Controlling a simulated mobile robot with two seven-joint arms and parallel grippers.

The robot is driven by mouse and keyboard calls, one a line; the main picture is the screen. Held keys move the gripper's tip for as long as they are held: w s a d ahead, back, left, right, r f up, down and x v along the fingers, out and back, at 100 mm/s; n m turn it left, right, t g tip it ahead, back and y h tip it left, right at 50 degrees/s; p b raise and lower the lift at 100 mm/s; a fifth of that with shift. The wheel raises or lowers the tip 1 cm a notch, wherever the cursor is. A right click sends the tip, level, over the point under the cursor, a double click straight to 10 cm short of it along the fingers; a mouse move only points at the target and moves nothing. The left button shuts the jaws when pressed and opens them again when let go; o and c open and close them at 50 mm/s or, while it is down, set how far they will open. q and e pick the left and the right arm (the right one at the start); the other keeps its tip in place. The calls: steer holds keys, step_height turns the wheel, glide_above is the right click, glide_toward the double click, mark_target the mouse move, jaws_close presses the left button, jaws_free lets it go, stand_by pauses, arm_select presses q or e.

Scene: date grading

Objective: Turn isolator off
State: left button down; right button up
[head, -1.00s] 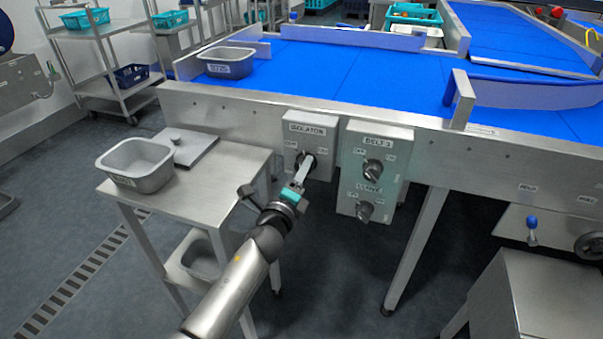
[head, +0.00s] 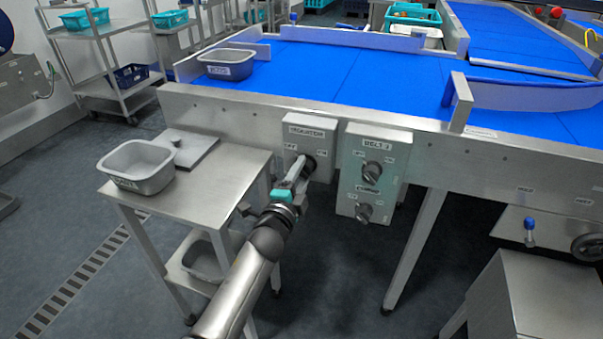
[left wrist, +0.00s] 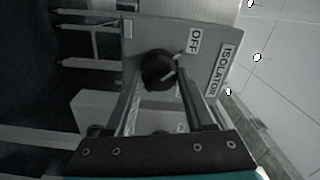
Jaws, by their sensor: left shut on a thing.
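The grey isolator box (head: 296,136) is fixed to the front of the conveyor frame, with a label across its top. Its black knob (left wrist: 158,72) shows in the left wrist view, with a pale mark near its edge on the side of the OFF label (left wrist: 194,41). The ON label is mostly hidden by a finger. My left gripper (head: 304,168) reaches the box from below left and is shut on the knob, with one finger on each side. The fingers partly hide the knob in the head view. My right gripper is in neither view.
A second box (head: 373,180) with two knobs sits close to the right of the isolator. A steel table (head: 225,175) with a grey tub (head: 138,182) and a flat plate stands at left. The blue belt (head: 330,75) runs above.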

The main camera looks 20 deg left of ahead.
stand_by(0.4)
arm_select(q)
steer(key=shift+c, duration=1.3)
jaws_free()
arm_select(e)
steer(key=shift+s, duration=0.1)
arm_select(q)
steer(key=shift+s, duration=0.1)
steer(key=shift+s, duration=0.25)
steer(key=s+p, duration=0.4)
steer(key=s, duration=1)
steer(key=shift+s+a, duration=0.3)
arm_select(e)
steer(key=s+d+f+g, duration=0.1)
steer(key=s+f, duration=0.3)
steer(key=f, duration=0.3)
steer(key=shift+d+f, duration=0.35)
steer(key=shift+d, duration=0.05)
